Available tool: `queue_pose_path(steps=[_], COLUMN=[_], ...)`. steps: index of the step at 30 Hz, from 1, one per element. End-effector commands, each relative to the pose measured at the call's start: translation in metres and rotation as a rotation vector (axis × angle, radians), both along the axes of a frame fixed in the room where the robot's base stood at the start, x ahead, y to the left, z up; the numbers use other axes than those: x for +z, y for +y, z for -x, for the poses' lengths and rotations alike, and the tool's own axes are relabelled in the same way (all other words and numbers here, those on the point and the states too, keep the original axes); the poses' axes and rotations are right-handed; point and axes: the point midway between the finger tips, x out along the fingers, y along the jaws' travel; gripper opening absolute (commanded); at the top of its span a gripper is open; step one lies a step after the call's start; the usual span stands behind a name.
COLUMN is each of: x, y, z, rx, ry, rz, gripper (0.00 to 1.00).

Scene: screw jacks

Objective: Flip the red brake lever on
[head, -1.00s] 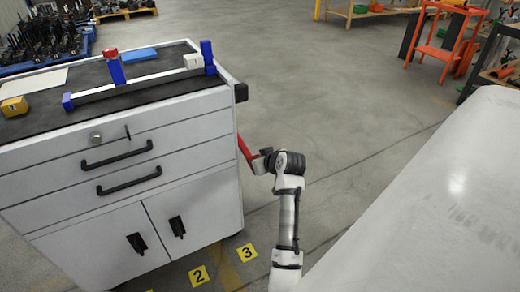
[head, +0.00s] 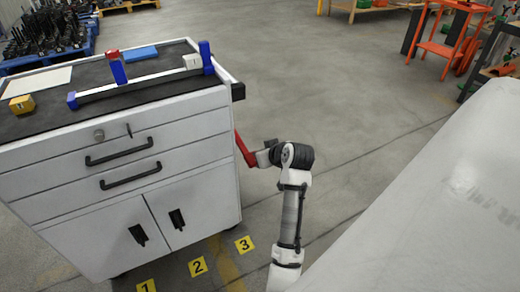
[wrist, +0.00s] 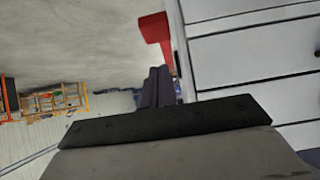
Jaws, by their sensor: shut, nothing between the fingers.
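The red brake lever (head: 243,148) is on the right side of the white cabinet (head: 120,185). In the head view it slants down and right from the cabinet side. In the wrist view the red lever (wrist: 155,32) is at the top centre, beside the cabinet wall, its wide end uppermost. My gripper (head: 262,157) is at the lever's lower end in the head view. Its dark fingers (wrist: 157,75) are shut together and hold nothing. Their tips are just below or against the lever in the wrist view; I cannot tell whether they touch.
The cabinet top carries a blue-and-white fixture (head: 140,88), a yellow block (head: 22,104) and a blue flat piece (head: 141,53). Yellow number markers (head: 198,266) lie on the floor in front. Open floor (head: 340,90) stretches behind my arm. An orange rack (head: 445,40) stands far right.

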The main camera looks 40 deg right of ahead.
Motion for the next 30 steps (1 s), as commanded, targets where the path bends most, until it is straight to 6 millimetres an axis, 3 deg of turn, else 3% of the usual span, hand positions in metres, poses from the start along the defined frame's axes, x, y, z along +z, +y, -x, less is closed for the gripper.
queue_pose_path(steps=[3,9,30], x=[0.013,0.023,0.025], y=[0.003,0.007,0.007], z=[0.018,0.032,0.034], rx=[-0.002,-0.002,-0.001], ry=[-0.003,-0.004,-0.003], rz=[0.003,0.002,0.003], gripper=[0.00,0.00,0.00])
